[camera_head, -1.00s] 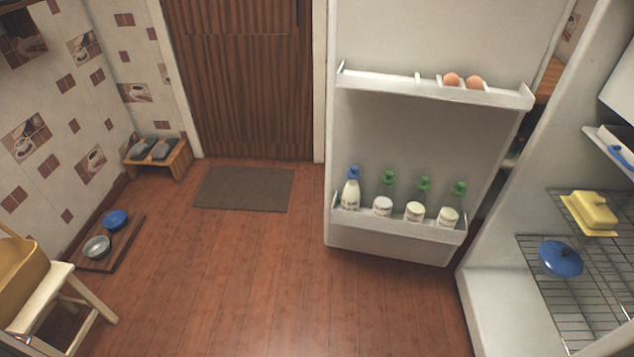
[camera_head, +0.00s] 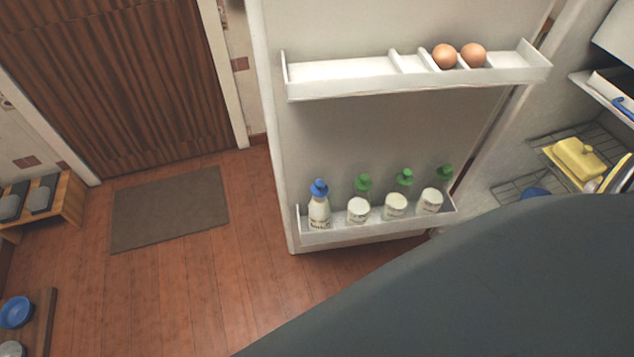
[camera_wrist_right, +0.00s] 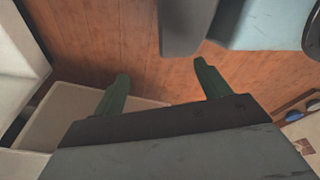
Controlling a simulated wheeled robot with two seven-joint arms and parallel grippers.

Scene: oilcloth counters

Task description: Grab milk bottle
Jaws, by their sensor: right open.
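The milk bottle (camera_head: 319,207), white with a blue cap, stands upright at the left end of the lower shelf (camera_head: 345,236) on the open fridge door. Three bottles with green caps and white labels stand to its right, the nearest being a green-capped bottle (camera_head: 358,208). My right gripper (camera_wrist_right: 160,82) shows in the right wrist view with its two green fingers apart and nothing between them, above wooden floor. The milk bottle is not visible in that view. A large dark grey part of mine fills the lower right of the head view. My left gripper is out of view.
The fridge door (camera_head: 390,130) stands open; its upper shelf (camera_head: 340,90) holds two eggs (camera_head: 459,56). Inside the fridge, a yellow butter dish (camera_head: 579,158) sits on a wire rack. A grey mat (camera_head: 170,209) lies on the floor, left of the door, where the floor is clear.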

